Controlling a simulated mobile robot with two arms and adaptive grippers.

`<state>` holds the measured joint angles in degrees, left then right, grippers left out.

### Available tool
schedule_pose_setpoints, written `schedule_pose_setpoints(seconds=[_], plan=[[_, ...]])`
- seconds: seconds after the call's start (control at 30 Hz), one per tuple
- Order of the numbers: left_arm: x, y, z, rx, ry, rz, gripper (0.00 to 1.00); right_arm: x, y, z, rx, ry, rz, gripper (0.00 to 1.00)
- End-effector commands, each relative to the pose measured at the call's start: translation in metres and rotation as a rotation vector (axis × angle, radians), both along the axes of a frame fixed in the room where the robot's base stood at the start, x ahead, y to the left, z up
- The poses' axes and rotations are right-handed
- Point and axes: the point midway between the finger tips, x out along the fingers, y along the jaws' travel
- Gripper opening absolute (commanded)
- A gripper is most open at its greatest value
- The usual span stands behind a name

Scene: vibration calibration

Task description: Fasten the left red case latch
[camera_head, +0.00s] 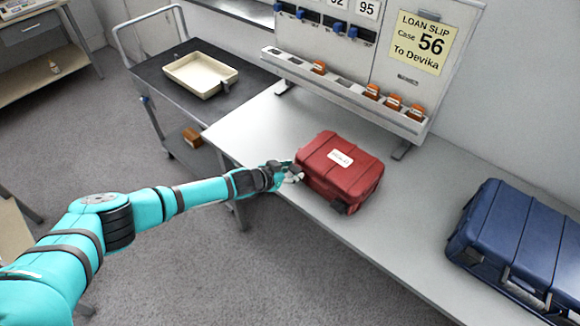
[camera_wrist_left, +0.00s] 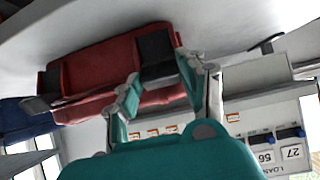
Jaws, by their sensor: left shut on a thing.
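The red case (camera_head: 345,168) stands closed on the grey table, with a white label on its lid. My left gripper (camera_head: 287,172) is at the left end of the case's front side. In the left wrist view, the red case (camera_wrist_left: 100,65) appears upside down, and the left gripper (camera_wrist_left: 170,82) has its fingers at the dark left latch (camera_wrist_left: 155,50), shut on it. The fingers cover part of this latch, so its exact angle is unclear. The other dark latch (camera_head: 340,207) sits at the right end of the front and juts out. My right gripper is not in view.
A blue case (camera_head: 515,235) stands on the table (camera_head: 400,240) at the right. A board (camera_head: 400,50) with a loan slip for case 56 and a shelf of orange-capped items stands behind. A cart (camera_head: 150,75) with a cream tray (camera_head: 200,73) is at the left.

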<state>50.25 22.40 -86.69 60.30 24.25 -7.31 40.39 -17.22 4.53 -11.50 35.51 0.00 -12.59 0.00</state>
Motion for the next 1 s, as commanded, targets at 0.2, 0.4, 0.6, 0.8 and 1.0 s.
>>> schedule_pose_setpoints(seconds=[0.2, 0.4, 0.6, 0.8, 1.0], plan=[[0.0019, -0.0006, 0.0028, 0.020, 0.025, 0.001, 0.09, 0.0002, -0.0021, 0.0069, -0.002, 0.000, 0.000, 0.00], [0.0016, -0.0009, 0.0017, 0.022, 0.030, 0.001, 0.09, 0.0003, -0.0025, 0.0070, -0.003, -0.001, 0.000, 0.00], [0.0015, -0.0011, 0.0018, 0.021, 0.030, 0.000, 0.09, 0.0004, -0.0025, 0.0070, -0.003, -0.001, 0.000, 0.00], [0.0013, -0.0012, 0.0016, 0.021, 0.030, 0.000, 0.65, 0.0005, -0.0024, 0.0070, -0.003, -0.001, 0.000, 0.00], [0.0010, -0.0012, 0.0013, 0.021, 0.029, 0.000, 0.65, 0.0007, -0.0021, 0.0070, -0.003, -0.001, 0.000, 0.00]])
